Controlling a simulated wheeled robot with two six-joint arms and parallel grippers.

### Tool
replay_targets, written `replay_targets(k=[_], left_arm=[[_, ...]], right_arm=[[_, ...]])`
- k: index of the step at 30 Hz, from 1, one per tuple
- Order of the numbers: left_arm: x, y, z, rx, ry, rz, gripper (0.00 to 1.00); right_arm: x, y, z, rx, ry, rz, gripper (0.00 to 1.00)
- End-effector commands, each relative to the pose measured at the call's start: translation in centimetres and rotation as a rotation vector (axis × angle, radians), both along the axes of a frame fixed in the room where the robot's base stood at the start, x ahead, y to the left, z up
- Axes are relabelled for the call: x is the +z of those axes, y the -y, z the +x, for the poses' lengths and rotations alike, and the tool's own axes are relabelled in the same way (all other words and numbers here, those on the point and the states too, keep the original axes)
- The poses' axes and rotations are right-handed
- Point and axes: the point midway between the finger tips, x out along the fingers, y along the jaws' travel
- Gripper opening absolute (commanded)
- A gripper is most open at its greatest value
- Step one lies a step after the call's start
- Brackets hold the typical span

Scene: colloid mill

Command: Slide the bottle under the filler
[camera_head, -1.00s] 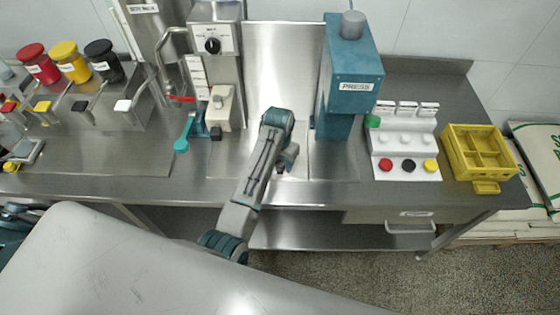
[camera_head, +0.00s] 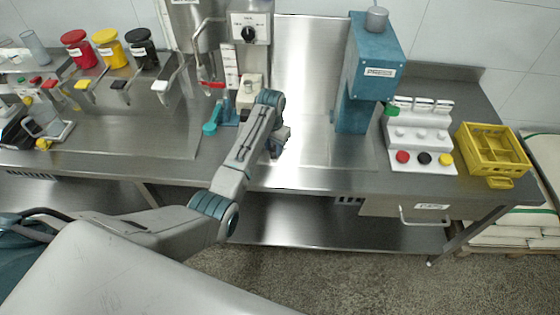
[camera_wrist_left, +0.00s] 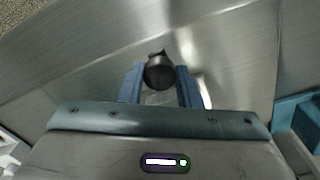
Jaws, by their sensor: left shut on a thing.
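My left gripper (camera_head: 275,148) is low over the steel bench, mostly hidden behind its own arm in the head view. In the left wrist view the gripper (camera_wrist_left: 160,88) has its two blue fingers on either side of a bottle with a dark round cap (camera_wrist_left: 160,70), and it is shut on it. The bottle's body is mostly hidden under the cap. A grey upright machine with a black dial (camera_head: 250,38) stands behind and left of the gripper; it looks like the filler, but its outlet is not clear. My right gripper is not in view.
A teal press (camera_head: 372,75) stands right of the gripper. Farther right are a white button stand (camera_head: 422,140) and a yellow divided crate (camera_head: 490,150). A teal-handled lever (camera_head: 211,128) is left of the gripper. The bench between gripper and press is clear.

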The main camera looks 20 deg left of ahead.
Motion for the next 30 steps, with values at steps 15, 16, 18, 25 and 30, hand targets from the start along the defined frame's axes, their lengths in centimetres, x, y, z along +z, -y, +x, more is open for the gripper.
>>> replay_targets(k=[15,16,18,25,30], left_arm=[[0.1,-0.1,0.1,-0.001,-0.005,-0.004,0.52],[0.1,-0.1,0.1,-0.001,-0.005,-0.004,0.52],[0.1,-0.1,0.1,-0.001,-0.005,-0.004,0.52],[0.7,-0.1,0.2,-0.001,-0.002,-0.004,0.52],[3.4,-0.2,0.3,-0.001,0.002,-0.004,0.52]], right_arm=[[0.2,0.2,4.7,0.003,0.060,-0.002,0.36],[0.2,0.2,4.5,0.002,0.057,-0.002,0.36],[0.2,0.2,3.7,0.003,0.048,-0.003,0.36],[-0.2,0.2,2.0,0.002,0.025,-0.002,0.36],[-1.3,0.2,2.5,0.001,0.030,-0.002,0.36]])
